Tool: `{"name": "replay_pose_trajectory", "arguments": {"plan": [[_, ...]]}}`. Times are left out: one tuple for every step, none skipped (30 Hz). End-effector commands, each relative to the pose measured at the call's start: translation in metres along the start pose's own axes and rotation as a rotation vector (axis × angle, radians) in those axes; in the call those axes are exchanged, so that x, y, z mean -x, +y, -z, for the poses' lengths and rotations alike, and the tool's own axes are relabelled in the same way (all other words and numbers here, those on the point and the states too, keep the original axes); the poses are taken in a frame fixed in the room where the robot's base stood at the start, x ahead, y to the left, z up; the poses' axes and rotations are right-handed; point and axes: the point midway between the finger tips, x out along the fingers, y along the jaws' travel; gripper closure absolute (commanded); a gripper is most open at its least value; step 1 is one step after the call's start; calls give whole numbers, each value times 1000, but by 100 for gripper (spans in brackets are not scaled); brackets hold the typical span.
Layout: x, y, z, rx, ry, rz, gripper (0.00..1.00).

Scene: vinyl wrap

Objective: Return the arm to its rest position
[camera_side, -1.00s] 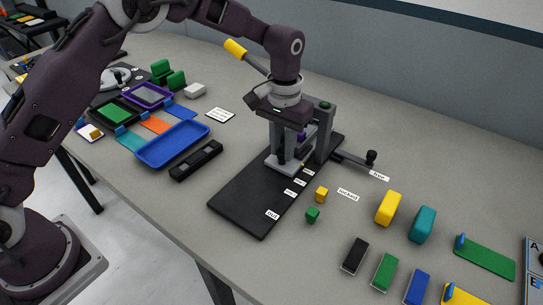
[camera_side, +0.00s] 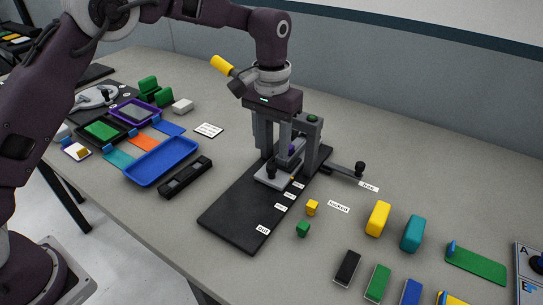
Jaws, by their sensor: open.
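My gripper (camera_side: 273,150) hangs from the wrist above the black base board (camera_side: 236,215). Its two grey fingers point down and are apart, with nothing visible between them. Below and just in front of the fingers is a grey sliding plate (camera_side: 270,182) with a black knob (camera_side: 271,170) on it. The grey upright frame (camera_side: 314,146) of the fixture, with a green spot on top, stands right beside the gripper. A lever with a black knob (camera_side: 360,168) sticks out to the right. My arm reaches in from the left.
A blue tray (camera_side: 160,160), a black holder (camera_side: 186,177) and a purple tray (camera_side: 133,111) lie left. Small yellow (camera_side: 312,207) and green (camera_side: 303,228) cubes lie right of the board. Yellow (camera_side: 377,218) and teal (camera_side: 412,233) blocks stand farther right. The table's back right is clear.

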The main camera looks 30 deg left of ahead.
Motion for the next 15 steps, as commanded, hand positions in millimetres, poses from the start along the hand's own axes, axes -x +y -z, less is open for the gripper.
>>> {"name": "replay_pose_trajectory", "arguments": {"plan": [[7,0,1,0,3,0,55],[10,0,0,0,2,0,55],[13,0,0,0,2,0,55],[14,0,0,0,1,0,55],[15,0,0,0,0,0,55],[15,0,0,0,0,0,55],[15,0,0,0,0,0,55],[15,0,0,0,0,0,55],[15,0,0,0,0,0,55],[15,0,0,0,0,0,55],[15,0,0,0,0,0,55],[16,-1,-1,0,1,0,55],[20,-2,-2,1,5,-2,55],[27,-5,-4,3,14,-5,55],[42,-11,-11,5,32,-12,55]]}}
